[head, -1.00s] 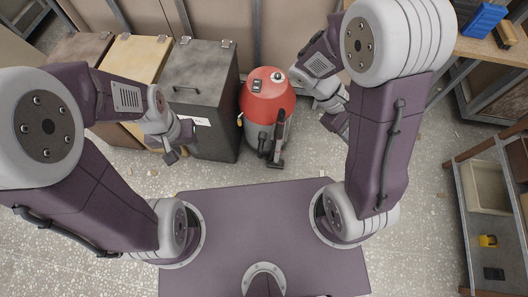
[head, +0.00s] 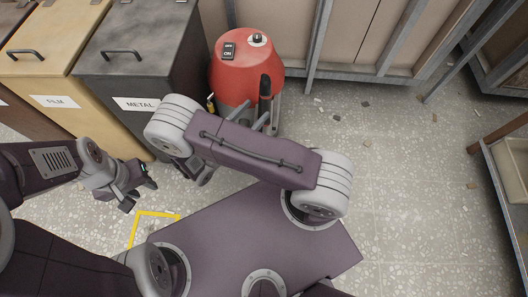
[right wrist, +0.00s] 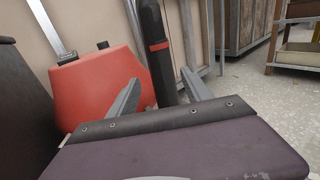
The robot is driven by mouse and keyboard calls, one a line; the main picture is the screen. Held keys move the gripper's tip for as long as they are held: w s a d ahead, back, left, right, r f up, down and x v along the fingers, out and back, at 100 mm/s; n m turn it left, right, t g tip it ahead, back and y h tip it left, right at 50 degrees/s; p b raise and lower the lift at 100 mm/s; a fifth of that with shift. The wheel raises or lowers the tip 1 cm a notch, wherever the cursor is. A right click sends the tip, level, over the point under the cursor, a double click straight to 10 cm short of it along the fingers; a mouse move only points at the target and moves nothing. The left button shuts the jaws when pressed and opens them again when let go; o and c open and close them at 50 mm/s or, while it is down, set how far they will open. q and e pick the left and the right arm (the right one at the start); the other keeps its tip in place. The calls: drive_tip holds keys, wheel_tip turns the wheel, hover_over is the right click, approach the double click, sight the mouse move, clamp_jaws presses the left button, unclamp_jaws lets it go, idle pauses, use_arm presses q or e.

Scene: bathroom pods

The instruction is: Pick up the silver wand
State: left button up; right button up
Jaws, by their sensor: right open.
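A dark upright wand with a red band (right wrist: 157,47) stands in front of the red vacuum (right wrist: 92,85) in the right wrist view. Its top also shows in the head view (head: 265,86); I cannot make out a silver part. My right gripper (right wrist: 161,92) is open, with a finger on either side of the wand in the picture; I cannot tell whether they touch it. In the head view my right arm hides much of that gripper and the vacuum's lower part. My left gripper (head: 138,195) is open and empty above the floor at left.
A dark bin labelled METAL (head: 135,65) stands left of the vacuum, beside a tan bin labelled FILM (head: 50,75). A panelled wall with a metal frame (head: 345,40) is behind. A yellow floor marking (head: 157,213) lies near my base.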

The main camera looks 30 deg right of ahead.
sight(261, 106)
drive_tip(key=x, duration=0.1)
drive_tip(key=b+x, duration=0.1)
drive_tip(key=x, duration=0.1)
drive_tip(key=shift+s+f, duration=0.1)
drive_tip(key=shift+f, duration=0.1)
drive_tip(key=shift+d+r, duration=0.1)
drive_tip(key=shift+d, duration=0.1)
drive_tip(key=b+x, duration=0.3)
drive_tip(key=x, duration=0.1)
drive_tip(key=shift+d, duration=0.25)
drive_tip(key=shift+d+r, duration=0.1)
drive_tip(key=shift+d, duration=0.25)
clamp_jaws()
